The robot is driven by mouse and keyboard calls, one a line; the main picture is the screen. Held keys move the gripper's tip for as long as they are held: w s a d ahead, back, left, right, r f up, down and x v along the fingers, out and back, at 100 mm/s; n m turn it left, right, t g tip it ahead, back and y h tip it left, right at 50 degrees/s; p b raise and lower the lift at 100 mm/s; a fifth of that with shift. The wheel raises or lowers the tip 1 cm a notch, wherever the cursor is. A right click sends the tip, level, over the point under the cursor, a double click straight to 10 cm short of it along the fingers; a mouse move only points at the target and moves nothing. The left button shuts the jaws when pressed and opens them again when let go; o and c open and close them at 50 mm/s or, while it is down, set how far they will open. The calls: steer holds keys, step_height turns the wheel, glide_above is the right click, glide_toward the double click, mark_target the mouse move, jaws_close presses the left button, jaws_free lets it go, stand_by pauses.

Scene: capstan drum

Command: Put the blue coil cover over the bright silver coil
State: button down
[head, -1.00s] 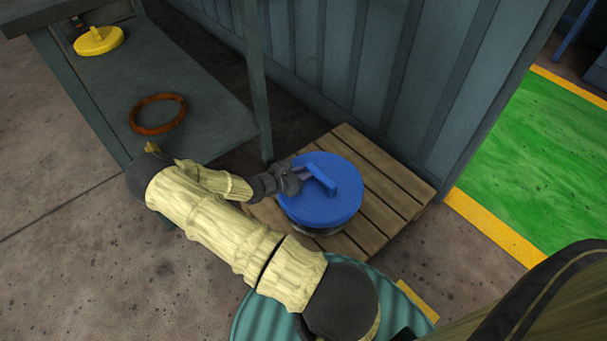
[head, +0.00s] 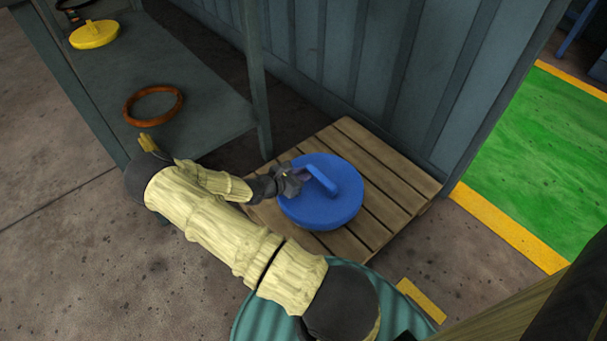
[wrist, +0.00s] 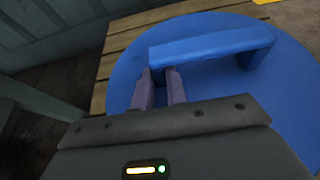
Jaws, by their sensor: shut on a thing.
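The blue coil cover (head: 330,208) is a round disc with a raised bar handle, over the wooden pallet (head: 395,170). My gripper (head: 304,174) reaches in from the left and is shut on the cover's handle. In the wrist view the two fingers (wrist: 162,86) meet one end of the handle, and the cover (wrist: 215,82) looks level. The silver coil is not visible in either view now. The cover hides whatever lies under it, so I cannot tell how closely it sits on the coil.
A corrugated wall (head: 345,65) stands right behind the pallet. A grey shelf (head: 200,100) at the left holds a copper-coloured ring (head: 153,121) and a yellow lidded disc (head: 95,34). A teal drum (head: 262,312) stands in front of the pallet. Green floor (head: 545,150) lies right.

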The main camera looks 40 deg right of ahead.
steer(key=shift+f+b, duration=0.65)
steer(key=shift+f, duration=1.9)
steer(key=shift+f, duration=0.35)
steer(key=c, duration=1.3)
jaws_free()
steer(key=shift+a, duration=0.1)
steer(key=p+v, duration=0.8)
steer(key=v, duration=0.9)
steer(key=shift+a+r, duration=0.1)
steer(key=shift+r, duration=0.05)
